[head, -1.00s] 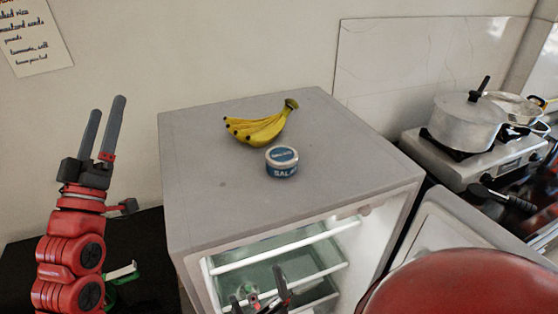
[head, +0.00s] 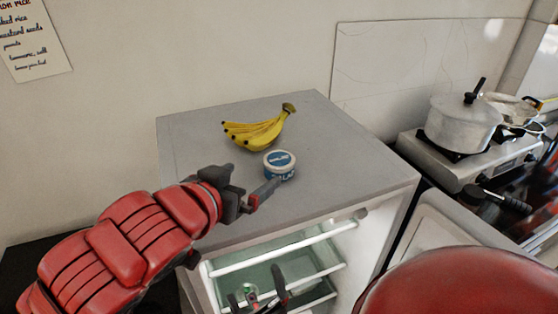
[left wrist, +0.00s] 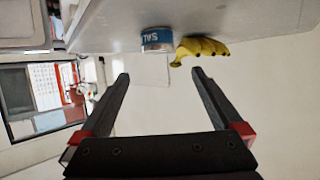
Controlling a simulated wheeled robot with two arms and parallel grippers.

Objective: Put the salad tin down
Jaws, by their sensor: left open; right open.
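The salad tin (head: 280,166), round with a blue and white label, stands upright on the grey fridge top (head: 330,140), apart from the bananas (head: 258,133) behind it. My left gripper (head: 248,181) is open and empty, just left of the tin in the head view. In the left wrist view the tin (left wrist: 157,40) shows beyond the gap between the open fingers (left wrist: 160,75), with the bananas (left wrist: 202,48) beside it; the view is turned over. My right gripper (head: 266,293) is open, low in front of the fridge's inside, partly cut off by the lower frame edge.
The fridge front is open, showing white-edged shelves (head: 280,248). At the right, a stove (head: 470,160) carries a lidded pot (head: 463,122) and a pan. A paper note (head: 34,40) hangs on the wall. The right part of the fridge top is clear.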

